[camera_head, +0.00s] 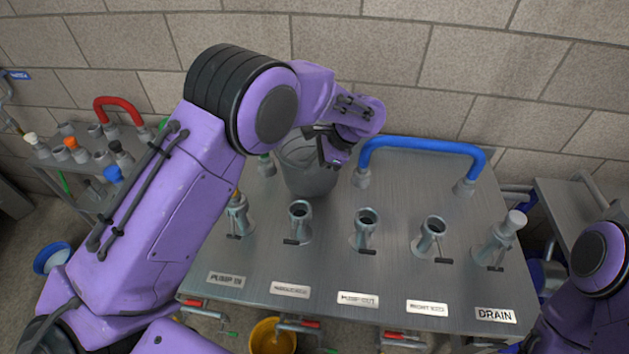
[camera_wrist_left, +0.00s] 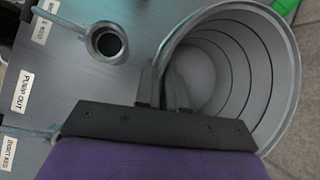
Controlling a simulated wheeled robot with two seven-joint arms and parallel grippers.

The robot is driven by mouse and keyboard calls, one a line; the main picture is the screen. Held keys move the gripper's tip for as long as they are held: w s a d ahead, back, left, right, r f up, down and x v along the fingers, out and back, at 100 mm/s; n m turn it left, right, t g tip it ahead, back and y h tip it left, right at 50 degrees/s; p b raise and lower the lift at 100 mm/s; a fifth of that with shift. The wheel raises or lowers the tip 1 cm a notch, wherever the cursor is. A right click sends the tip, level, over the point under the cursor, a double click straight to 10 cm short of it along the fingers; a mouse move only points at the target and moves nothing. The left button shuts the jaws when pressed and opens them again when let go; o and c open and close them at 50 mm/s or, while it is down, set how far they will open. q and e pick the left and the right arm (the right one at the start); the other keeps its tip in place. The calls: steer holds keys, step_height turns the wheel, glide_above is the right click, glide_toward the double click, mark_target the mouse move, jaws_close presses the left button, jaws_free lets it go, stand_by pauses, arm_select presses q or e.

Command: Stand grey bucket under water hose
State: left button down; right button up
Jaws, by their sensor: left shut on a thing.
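The grey bucket (camera_head: 308,180) is upright at the back of the steel pipe table, left of the blue hose. My left gripper (camera_head: 326,148) is shut on its rim. In the left wrist view the fingers (camera_wrist_left: 163,80) pinch the near side of the bucket's wall (camera_wrist_left: 278,110), and the inside looks empty. I cannot tell whether its base touches the table. At the far left a small blue sign (camera_head: 19,75) is on the wall, with a grey hose or tap (camera_head: 7,97) beside it, partly cut off; this may be the water hose. My right gripper is out of view.
The steel table (camera_head: 330,265) carries several upright pipe stubs and a blue hose bend (camera_head: 425,143). A cart with fittings and a red hose bend (camera_head: 119,103) stands at the left. A blue bucket (camera_head: 50,258) and a yellow bucket (camera_head: 272,338) are on the floor.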

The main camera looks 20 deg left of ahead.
mark_target(310, 184)
arm_select(q)
steer(key=f, duration=0.2)
steer(key=f+p, duration=0.1)
steer(key=f, duration=0.3)
steer(key=shift+w+a+f, duration=0.15)
steer(key=shift+w+f, duration=0.05)
steer(key=shift+w, duration=0.05)
steer(key=shift+s+r, duration=0.1)
steer(key=shift+s, duration=0.05)
steer(key=c, duration=1.2)
jaws_free()
steer(key=shift+c, duration=0.2)
